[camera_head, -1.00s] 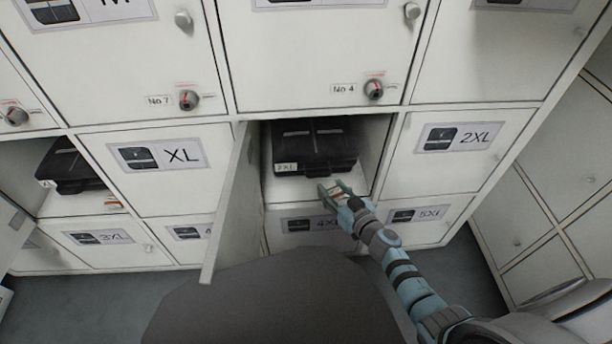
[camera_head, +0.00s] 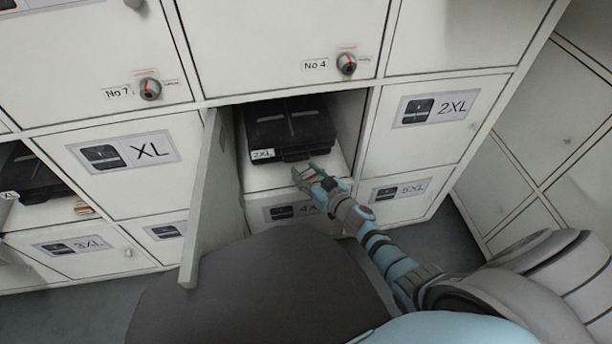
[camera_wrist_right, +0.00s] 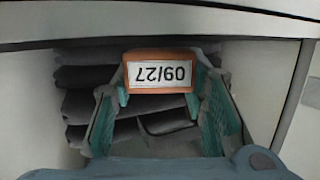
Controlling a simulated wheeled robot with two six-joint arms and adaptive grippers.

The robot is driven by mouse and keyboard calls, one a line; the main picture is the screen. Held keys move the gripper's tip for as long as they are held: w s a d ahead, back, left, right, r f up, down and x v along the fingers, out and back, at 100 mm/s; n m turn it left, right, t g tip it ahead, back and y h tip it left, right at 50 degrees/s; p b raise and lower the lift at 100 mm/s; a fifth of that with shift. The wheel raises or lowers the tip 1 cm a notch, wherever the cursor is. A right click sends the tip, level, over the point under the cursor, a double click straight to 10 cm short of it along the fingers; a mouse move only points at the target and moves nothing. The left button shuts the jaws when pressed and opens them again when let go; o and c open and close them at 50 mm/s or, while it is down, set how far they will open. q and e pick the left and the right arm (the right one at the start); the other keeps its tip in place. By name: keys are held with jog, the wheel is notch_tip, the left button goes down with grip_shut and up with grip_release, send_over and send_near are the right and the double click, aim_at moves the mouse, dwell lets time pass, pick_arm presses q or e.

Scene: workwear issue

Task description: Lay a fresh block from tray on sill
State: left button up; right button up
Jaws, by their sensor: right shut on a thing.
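My right gripper (camera_head: 308,174) is at the front of the open 2XL compartment, over or at its pale sill (camera_head: 265,178); whether the block touches the sill I cannot tell. In the right wrist view the gripper (camera_wrist_right: 162,95) is shut on an orange block (camera_wrist_right: 162,56) with a white label, which reads 09/27 upside down. The block is small and partly hidden by the fingers in the head view (camera_head: 312,171). A black case (camera_head: 290,130) with a 2XL tag sits deeper in the compartment. No tray of blocks can be made out. My left gripper is not in view.
The compartment's open door (camera_head: 208,205) stands out on the left. A further open compartment at far left holds a black case (camera_head: 32,178) with a small orange-and-white block (camera_head: 84,208) on its sill. Closed lockers surround them.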

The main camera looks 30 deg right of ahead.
jog(key=shift+f, duration=0.1)
jog(key=shift+f, duration=0.15)
jog(key=o, duration=1.1)
